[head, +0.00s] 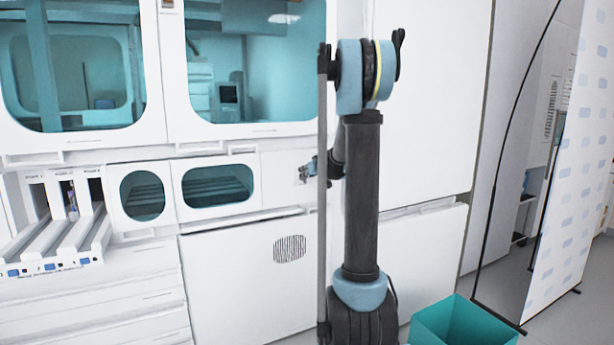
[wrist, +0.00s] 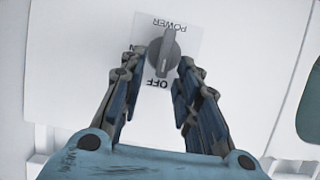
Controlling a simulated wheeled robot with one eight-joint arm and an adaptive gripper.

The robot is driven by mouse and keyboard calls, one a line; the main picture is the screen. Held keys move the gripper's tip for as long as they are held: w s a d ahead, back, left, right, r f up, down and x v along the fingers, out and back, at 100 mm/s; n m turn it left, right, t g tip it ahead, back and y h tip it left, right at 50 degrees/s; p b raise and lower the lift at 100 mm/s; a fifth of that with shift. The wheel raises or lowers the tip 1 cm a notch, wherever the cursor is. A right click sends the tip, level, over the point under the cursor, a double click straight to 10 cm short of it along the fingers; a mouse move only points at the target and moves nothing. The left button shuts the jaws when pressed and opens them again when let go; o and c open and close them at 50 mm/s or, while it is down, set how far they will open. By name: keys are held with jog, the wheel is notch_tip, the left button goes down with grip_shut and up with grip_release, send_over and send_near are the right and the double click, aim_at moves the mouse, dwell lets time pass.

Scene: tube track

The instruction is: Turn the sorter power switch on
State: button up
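The sorter power switch (wrist: 163,52) is a dark grey rotary knob on a white label marked POWER and OFF, upside down in the wrist view. Its bar runs roughly up and down, with its lower end by OFF. A letter at the label's left edge is partly covered by a finger. My gripper (wrist: 164,67) is open, with one finger left of the knob and one right of it, a gap showing on both sides. In the head view my gripper (head: 307,172) is close to the machine's white front, partly behind my arm. I cannot make out the switch there.
The white machine (head: 235,250) has tinted windows (head: 250,60). A rack with slanted lanes (head: 65,235) sticks out at the left. A teal bin (head: 465,322) stands on the floor at the lower right, near a patterned screen (head: 570,170).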

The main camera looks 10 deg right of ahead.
grip_shut()
jog(key=shift+w+d+f+m+t+y, duration=0.15)
jog(key=shift+d+f+m+y, duration=0.4)
jog(key=shift+m+y, duration=1.2)
jog(key=shift+w+d+f+m+t+y, duration=0.2)
jog(key=shift+d+f+m+y, duration=0.45)
jog(key=shift+m, duration=2.05)
jog(key=shift+w+d+f+m+t+y, duration=0.15)
jog(key=shift+d+f+m+y, duration=0.3)
jog(key=shift+m+y, duration=1.35)
jog(key=shift+m+h, duration=0.5)
jog(key=shift+m, duration=0.15)
grip_release()
jog(key=shift+a, duration=0.1)
